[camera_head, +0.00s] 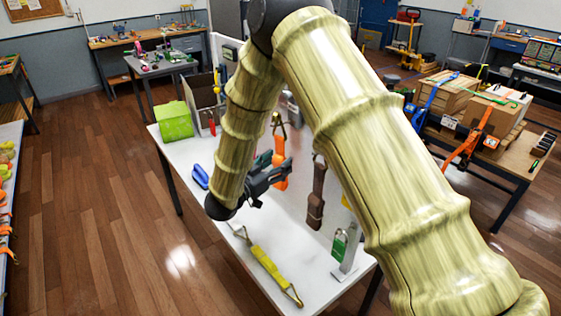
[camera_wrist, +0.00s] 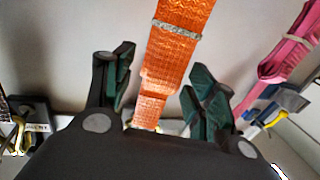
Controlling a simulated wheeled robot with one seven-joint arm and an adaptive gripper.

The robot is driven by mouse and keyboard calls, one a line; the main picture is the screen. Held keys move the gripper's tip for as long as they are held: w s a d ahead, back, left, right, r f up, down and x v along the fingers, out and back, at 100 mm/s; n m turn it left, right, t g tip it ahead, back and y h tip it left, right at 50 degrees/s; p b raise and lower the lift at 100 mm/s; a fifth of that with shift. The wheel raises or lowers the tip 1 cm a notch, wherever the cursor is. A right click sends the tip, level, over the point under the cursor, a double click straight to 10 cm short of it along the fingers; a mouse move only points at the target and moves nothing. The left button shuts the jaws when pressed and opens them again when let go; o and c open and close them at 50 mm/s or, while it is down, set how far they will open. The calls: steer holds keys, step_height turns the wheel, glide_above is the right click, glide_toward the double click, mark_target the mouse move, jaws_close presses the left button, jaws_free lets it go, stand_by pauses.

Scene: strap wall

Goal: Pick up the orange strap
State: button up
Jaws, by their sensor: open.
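The orange strap (camera_head: 281,171) hangs from a hook on the white wall panel behind the table in the head view. In the wrist view the orange strap (camera_wrist: 178,45) runs down from the top edge, with a grey band across it, and its lower end shows between the fingers. My gripper (camera_head: 272,165) is open in front of the strap, partly covering it in the head view. In the wrist view the green-padded fingers of my gripper (camera_wrist: 162,90) stand apart on either side of the strap. I cannot tell if they touch it.
A brown strap (camera_head: 316,195) hangs to the right. A yellow strap (camera_head: 268,262) and a blue item (camera_head: 200,177) lie on the white table (camera_head: 215,245). A pink strap (camera_wrist: 285,48) hangs at right in the wrist view.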

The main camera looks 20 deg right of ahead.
steer(key=shift+p+x, duration=0.3)
steer(key=shift+x, duration=0.75)
steer(key=c, duration=1.2)
steer(key=shift+r, duration=0.1)
steer(key=shift+c, duration=0.2)
